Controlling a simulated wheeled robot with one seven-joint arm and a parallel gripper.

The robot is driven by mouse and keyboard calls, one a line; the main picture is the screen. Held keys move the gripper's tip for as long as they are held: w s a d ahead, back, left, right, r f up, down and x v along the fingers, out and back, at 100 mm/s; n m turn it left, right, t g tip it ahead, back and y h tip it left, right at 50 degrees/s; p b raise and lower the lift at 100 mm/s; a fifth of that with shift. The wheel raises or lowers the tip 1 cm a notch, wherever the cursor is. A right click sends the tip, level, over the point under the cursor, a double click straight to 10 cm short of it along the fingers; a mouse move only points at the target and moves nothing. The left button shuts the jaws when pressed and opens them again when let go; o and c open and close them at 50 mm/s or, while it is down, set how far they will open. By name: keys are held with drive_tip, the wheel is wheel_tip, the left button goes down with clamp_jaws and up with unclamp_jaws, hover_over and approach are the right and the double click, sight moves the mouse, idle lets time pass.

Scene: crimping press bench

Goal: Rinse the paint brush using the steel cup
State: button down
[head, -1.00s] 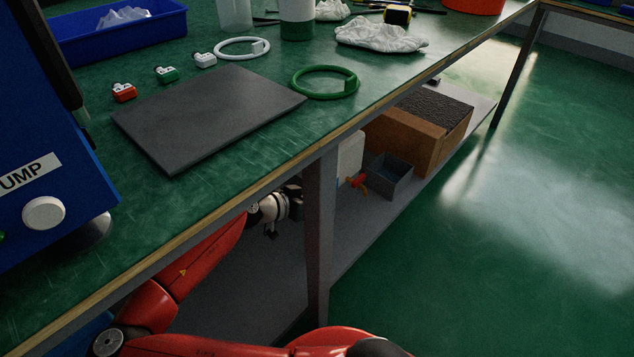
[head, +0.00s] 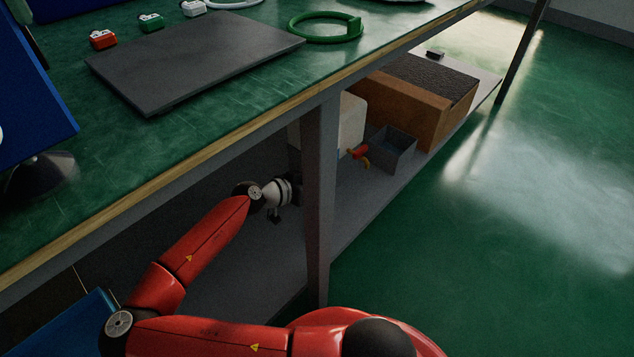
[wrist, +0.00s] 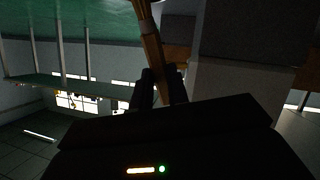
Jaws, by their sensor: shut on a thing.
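In the wrist view my gripper (wrist: 158,88) is shut on a slim tan and brown handle, the paint brush (wrist: 148,38), which runs up out of the top of the picture. Its bristles cannot be made out. In the head view my arm reaches under the bench to the lower shelf, and the gripper's fingers and the brush are hidden by the bench leg. I cannot make out a steel cup in either view. A grey open-topped square container (head: 393,152) stands on the shelf beyond the leg, below a red tap (head: 359,153).
The tap sits on a white canister (head: 351,121). A brown box with a dark rough top (head: 412,102) stands behind. The bench leg (head: 318,190) is close to my wrist. The green bench top (head: 215,122) overhangs the shelf (head: 353,205). A dark plate (head: 195,58) lies on the bench.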

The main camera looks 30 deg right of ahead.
drive_tip(key=shift+f, duration=2.3)
drive_tip(key=shift+a, duration=0.6)
drive_tip(key=shift+d, duration=1.2)
drive_tip(key=shift+a, duration=1.2)
drive_tip(key=shift+d, duration=1.2)
drive_tip(key=shift+r, duration=0.1)
